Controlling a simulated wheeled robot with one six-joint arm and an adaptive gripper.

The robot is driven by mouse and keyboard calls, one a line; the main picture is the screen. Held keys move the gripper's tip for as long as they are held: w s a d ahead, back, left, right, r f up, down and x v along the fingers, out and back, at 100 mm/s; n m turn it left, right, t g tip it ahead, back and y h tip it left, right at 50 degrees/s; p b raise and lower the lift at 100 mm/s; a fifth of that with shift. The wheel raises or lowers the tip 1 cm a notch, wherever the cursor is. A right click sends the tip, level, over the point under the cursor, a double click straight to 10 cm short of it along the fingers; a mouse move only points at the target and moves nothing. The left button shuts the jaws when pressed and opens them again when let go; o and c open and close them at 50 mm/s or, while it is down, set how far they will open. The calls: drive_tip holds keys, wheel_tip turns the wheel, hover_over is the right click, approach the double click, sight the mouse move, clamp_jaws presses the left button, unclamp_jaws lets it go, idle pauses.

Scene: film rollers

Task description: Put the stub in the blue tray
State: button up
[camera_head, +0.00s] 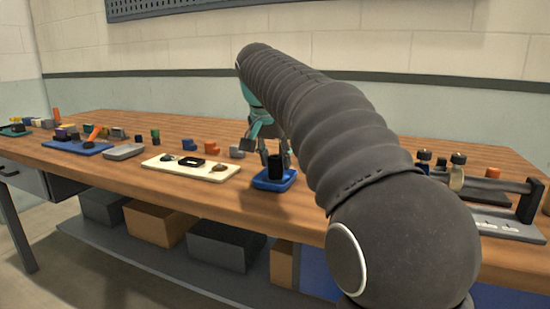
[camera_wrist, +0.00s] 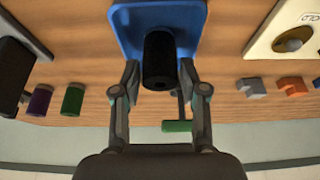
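The stub appears to be the black cylinder (camera_head: 276,167), standing in a small blue tray (camera_head: 272,187) near the table's front edge. In the wrist view the black cylinder (camera_wrist: 159,62) is between my two fingers, with the blue tray (camera_wrist: 127,32) around and behind it. My gripper (camera_wrist: 159,72) is open, with a gap on each side of the cylinder. In the head view my gripper (camera_head: 273,152) is just over the tray, partly hidden by my arm. The cylinder's base is hard to make out in both views.
A cream board (camera_head: 165,167) with dark parts lies left of the tray. Further left are a grey tray (camera_head: 124,152) and another blue tray (camera_head: 75,149) with blocks. A roller stand (camera_head: 505,222) is at the right. A green cylinder (camera_wrist: 177,126) lies near my gripper.

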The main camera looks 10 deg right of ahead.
drive_tip(key=shift+o, duration=0.5)
drive_tip(key=shift+r, duration=0.3)
drive_tip(key=p+v, duration=0.3)
drive_tip(key=v, duration=0.8)
drive_tip(key=shift+r, duration=0.35)
drive_tip(key=shift+s, duration=0.15)
